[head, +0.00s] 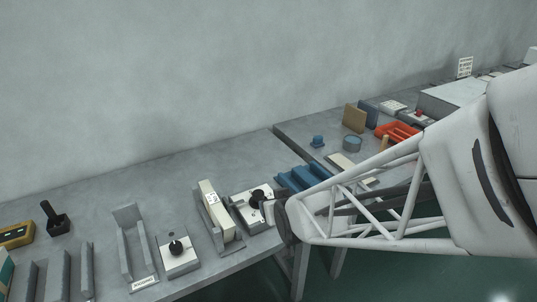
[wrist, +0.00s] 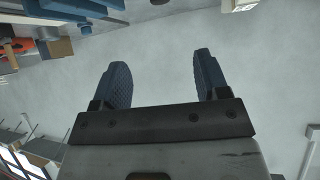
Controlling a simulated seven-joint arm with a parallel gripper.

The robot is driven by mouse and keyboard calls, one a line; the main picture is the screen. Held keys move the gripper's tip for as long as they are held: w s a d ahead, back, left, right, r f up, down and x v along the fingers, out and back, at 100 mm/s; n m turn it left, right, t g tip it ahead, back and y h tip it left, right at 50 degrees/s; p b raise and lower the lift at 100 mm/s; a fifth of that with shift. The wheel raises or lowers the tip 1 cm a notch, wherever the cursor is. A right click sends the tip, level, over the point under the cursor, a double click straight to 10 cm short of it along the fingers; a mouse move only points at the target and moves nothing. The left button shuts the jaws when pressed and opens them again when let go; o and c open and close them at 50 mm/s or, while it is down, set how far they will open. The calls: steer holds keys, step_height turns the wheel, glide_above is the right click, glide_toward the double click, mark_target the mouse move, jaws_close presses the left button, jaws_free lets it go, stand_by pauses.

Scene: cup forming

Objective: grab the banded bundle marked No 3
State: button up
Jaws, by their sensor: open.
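My gripper (wrist: 162,68) shows in the wrist view with its two dark blue ribbed fingers wide apart and nothing between them but pale wall. In the head view the end of my arm hangs over the bench right of centre, and the fingers cannot be made out there. No marking that reads No 3 is legible. A long cream block (head: 212,201) with a small white label stands in a grey holder, left of my arm's end and apart from it; I cannot tell whether it is the banded bundle. A cream and teal piece (head: 5,272) is cut off at the left edge.
White boxes with black knobs (head: 178,254) flank the holder. A grey bracket (head: 133,242) with a label plate and grey upright plates (head: 86,268) stand farther left. Blue blocks (head: 303,177) and a red tray (head: 397,131) lie on the right side. A wall backs the bench.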

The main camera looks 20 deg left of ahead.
mark_target(220, 209)
steer(key=s+a+f+n+y, duration=0.1)
steer(key=a+f+y, duration=0.1)
steer(key=a, duration=0.4)
steer(key=s+a+f+n+y, duration=0.1)
steer(key=s+a+f, duration=0.1)
steer(key=a, duration=0.4)
steer(key=shift+s+a+f+t+y, duration=0.2)
steer(key=shift+f+t+y, duration=0.15)
steer(key=shift+f, duration=0.45)
steer(key=shift+x, duration=1.25)
steer(key=shift+x, duration=2.6)
jaws_close()
